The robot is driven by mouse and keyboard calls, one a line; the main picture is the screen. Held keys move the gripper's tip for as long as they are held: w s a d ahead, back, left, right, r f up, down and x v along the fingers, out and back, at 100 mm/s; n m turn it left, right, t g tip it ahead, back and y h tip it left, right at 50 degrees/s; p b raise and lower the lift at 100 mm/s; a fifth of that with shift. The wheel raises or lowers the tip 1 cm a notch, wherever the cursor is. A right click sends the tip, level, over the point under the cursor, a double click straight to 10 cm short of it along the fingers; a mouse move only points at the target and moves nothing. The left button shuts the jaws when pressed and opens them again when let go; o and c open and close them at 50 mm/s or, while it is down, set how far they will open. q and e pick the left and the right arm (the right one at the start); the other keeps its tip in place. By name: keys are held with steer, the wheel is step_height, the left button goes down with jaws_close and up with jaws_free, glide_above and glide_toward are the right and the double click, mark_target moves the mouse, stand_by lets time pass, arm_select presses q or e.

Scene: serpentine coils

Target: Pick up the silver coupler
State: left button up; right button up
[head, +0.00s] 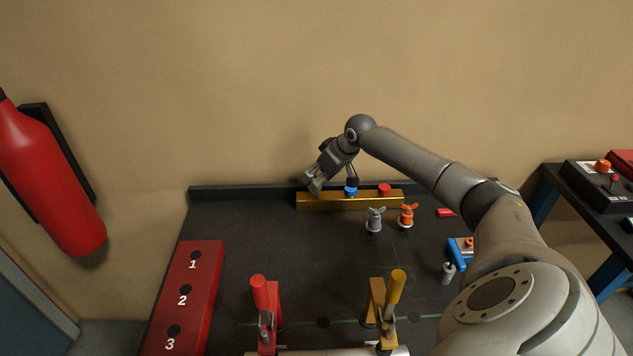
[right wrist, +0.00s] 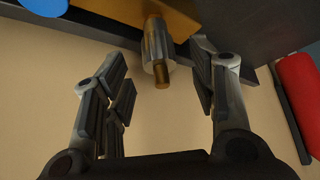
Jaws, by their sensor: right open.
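The silver coupler (right wrist: 156,46) shows in the right wrist view as a short silver cylinder with a brass-coloured tip, against the gold bar (right wrist: 140,12). In the head view I cannot make it out behind my right gripper. My right gripper (head: 313,182) is over the left end of the gold bar (head: 330,202). In the right wrist view its open fingers (right wrist: 160,78) stand to either side of the coupler, with gaps visible on both sides. My left gripper is not in view.
The bar carries a blue knob (head: 351,190) and a red knob (head: 385,189). A grey winged valve (head: 375,220) and an orange one (head: 407,215) stand in front. Red (head: 260,291) and yellow (head: 396,288) handled clamps are nearer. A numbered red block (head: 187,296) stands left; the middle of the table is clear.

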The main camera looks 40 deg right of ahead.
steer(key=shift+x, duration=1.15)
jaws_close()
steer(key=shift+r, duration=0.1)
